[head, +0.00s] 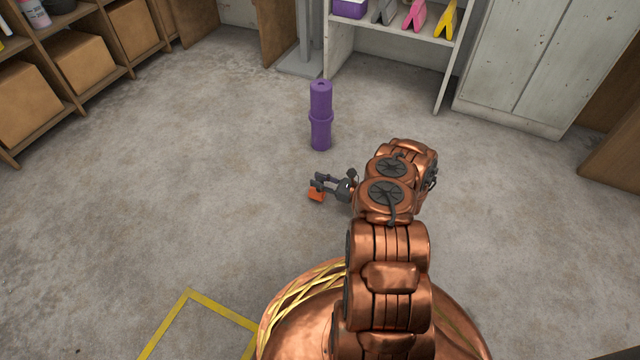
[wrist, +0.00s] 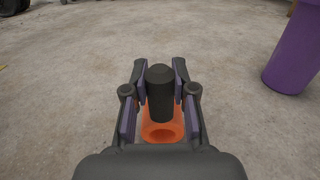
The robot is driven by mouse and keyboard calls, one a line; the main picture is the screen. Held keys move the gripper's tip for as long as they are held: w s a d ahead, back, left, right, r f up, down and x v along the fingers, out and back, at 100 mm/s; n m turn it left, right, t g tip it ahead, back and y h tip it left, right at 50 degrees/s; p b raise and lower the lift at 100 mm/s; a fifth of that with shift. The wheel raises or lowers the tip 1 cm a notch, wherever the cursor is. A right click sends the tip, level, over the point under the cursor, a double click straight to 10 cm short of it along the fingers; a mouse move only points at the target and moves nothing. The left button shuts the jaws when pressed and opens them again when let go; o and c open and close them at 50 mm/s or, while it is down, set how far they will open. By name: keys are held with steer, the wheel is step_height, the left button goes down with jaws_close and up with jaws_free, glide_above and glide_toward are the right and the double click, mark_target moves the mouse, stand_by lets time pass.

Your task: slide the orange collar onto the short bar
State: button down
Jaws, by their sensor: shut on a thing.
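The orange collar (head: 316,195) is at my gripper's (head: 318,183) fingertips, above the floor, left of my arm in the head view. In the wrist view the collar (wrist: 178,120) shows between the fingers of my gripper (wrist: 160,78), its round hole facing the camera. A dark grey, round-ended cylinder stands between the fingers in front of the orange; I cannot tell whether it belongs to the collar. The fingers are shut on this piece. A purple post (head: 321,105) stands upright beyond, apart from the gripper. A small dark spot marks its top. No short bar is clearly distinguishable.
The purple post's lower part (wrist: 294,50) shows at the wrist view's upper right. A white shelf (head: 400,28) and pale cabinet (head: 535,60) stand behind, with a wooden shelf of boxes (head: 82,62) at left. Yellow floor tape (head: 190,293) lies front left. The floor between is clear.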

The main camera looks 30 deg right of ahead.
steer(key=shift+f, duration=0.1)
steer(key=c, duration=0.9)
jaws_free()
steer(key=shift+c, duration=0.2)
